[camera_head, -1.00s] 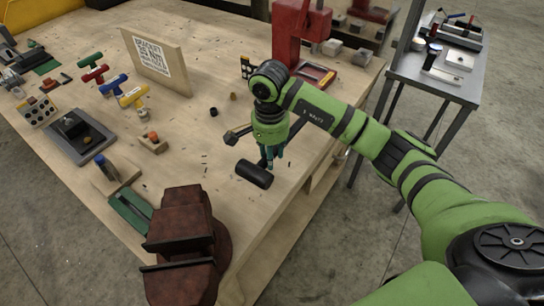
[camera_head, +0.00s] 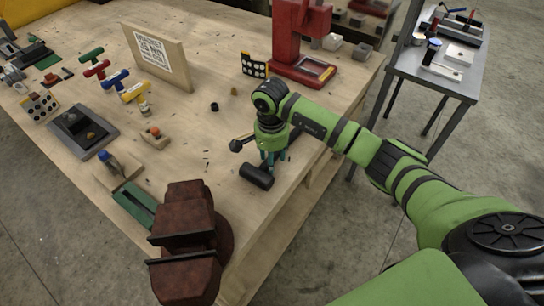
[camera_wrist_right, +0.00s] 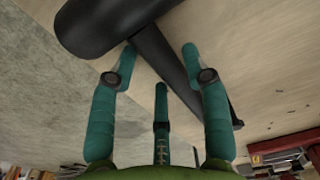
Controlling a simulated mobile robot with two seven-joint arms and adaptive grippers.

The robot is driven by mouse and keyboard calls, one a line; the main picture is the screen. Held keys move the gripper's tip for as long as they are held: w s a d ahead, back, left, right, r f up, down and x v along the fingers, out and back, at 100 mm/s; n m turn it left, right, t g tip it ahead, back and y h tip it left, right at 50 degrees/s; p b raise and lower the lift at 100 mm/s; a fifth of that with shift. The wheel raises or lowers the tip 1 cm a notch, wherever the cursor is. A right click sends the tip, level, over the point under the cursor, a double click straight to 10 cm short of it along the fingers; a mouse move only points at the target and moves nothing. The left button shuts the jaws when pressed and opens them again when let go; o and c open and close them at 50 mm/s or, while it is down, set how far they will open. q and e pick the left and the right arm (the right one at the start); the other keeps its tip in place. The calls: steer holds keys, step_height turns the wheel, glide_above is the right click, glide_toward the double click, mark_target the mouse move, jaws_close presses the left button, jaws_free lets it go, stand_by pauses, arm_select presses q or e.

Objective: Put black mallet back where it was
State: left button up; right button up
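The black mallet (camera_head: 257,177) lies on the wooden workbench near its front right edge, its head toward the vise. In the right wrist view the mallet's thick head (camera_wrist_right: 95,25) is at the upper left and its handle runs down to the right. My right gripper (camera_head: 270,158) points down at the handle. Its teal fingers (camera_wrist_right: 160,58) are spread, with the handle crossing between or just beyond them; contact cannot be told. Part of the handle is hidden by the fingers. My left gripper is not in view.
A red-brown vise (camera_head: 188,235) stands at the front corner. A red press (camera_head: 300,40), a QR-code board (camera_head: 155,50) and colored T-handled tools (camera_head: 115,79) are farther back. The bench's middle is mostly clear.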

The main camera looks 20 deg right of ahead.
steer(key=shift+r, duration=0.1)
steer(key=shift+r+p, duration=0.2)
steer(key=shift+p, duration=0.1)
step_height(320, 180, up, 12)
steer(key=b, duration=0.4)
steer(key=shift+a, duration=0.15)
steer(key=shift+s+f, duration=0.15)
steer(key=shift+f, duration=0.05)
